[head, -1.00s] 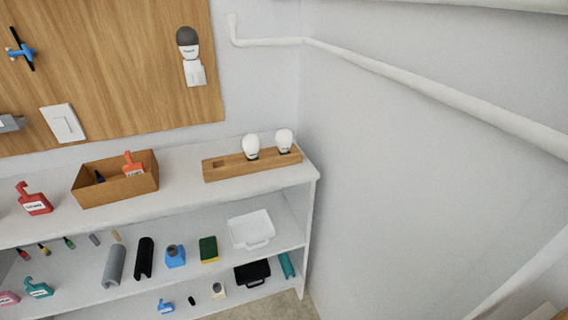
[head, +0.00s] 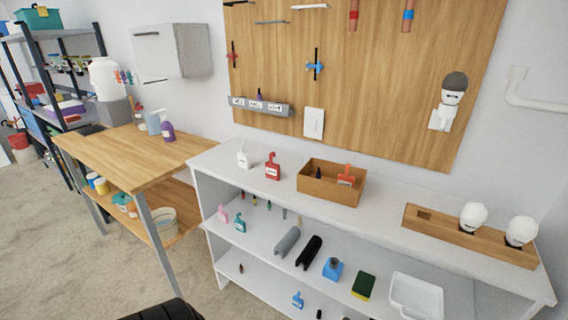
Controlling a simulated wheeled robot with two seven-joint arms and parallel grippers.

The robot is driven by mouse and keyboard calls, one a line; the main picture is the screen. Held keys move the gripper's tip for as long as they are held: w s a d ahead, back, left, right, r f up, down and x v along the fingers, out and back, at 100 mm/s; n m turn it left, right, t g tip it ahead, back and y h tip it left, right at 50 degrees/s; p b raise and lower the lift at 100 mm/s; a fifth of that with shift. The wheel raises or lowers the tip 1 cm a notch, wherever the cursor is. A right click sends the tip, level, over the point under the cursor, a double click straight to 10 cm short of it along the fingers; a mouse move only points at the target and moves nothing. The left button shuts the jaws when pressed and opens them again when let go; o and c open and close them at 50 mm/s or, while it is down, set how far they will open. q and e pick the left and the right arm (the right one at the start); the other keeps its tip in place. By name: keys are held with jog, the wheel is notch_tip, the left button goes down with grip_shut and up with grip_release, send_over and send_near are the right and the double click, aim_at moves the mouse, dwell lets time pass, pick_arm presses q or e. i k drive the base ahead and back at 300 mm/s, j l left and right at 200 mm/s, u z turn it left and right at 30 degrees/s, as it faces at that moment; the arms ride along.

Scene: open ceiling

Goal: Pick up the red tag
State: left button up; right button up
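A red tag (head: 273,166) with a white label stands upright on the white shelf unit's top, between a white tag (head: 243,156) and a wooden box. An orange-red tag (head: 345,176) with a white label sits inside the wooden box (head: 329,189). Neither of my grippers shows in the head view, so I cannot see whether they are open or shut.
The white shelf unit (head: 385,209) holds a wooden bulb holder (head: 470,235) at right and several small items on lower shelves. A wooden table (head: 140,160) with bottles stands at left. Bare floor (head: 60,235) lies in front of the table.

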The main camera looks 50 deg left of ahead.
aim_at(272, 169)
jog(key=u, duration=0.4)
jog(key=j+u, duration=0.15)
jog(key=u, duration=0.65)
jog(key=i+u, duration=0.1)
jog(key=u, duration=0.3)
